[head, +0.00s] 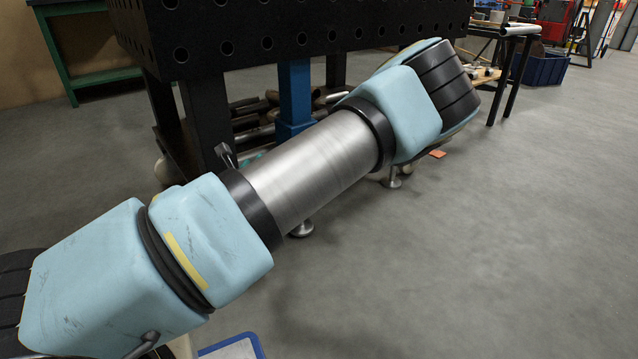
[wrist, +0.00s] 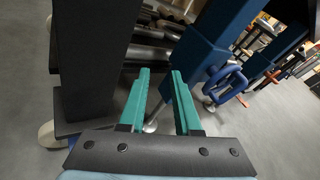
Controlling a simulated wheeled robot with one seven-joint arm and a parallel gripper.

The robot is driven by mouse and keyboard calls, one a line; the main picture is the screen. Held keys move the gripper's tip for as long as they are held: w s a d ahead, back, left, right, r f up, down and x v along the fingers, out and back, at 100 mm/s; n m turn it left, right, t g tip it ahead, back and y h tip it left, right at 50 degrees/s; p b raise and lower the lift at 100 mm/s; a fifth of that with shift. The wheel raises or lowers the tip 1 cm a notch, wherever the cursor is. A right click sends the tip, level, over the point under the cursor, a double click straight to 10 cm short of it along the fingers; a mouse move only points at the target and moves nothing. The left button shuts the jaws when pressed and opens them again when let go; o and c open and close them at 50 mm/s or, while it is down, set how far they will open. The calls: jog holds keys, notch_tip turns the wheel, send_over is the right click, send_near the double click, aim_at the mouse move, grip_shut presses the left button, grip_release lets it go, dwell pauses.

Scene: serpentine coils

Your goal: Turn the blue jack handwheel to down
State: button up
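The blue jack handwheel (wrist: 226,80) shows in the wrist view, right of centre, on the near right side of the blue jack column (wrist: 196,48). My gripper (wrist: 161,73) has two teal fingers, parted with an empty gap between them. The handwheel lies to the right of the right finger, apart from it in the picture; the depth between them is hard to tell. In the head view the blue column (head: 294,92) stands under the black table, and my arm crosses in front. The handwheel and gripper are hidden there.
The black perforated table (head: 330,38) stands over the column; its dark leg (wrist: 88,60) is close left of my fingers in the wrist view. Pipes (wrist: 150,52) lie on a shelf behind. A blue bin (head: 540,70) stands far right. Floor at right is clear.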

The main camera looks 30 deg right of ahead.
jog(key=s+d+f+m+g+h+b, duration=0.25)
jog(key=s+d+m+h+b, duration=0.35)
jog(key=d+m, duration=0.45)
jog(key=w+d+h+b, duration=0.1)
jog(key=w+d+b, duration=0.1)
jog(key=w+d, duration=0.5)
jog(key=shift+d+f+b, duration=0.15)
jog(key=shift+d+b, duration=0.25)
jog(key=shift+d, duration=0.45)
grip_shut()
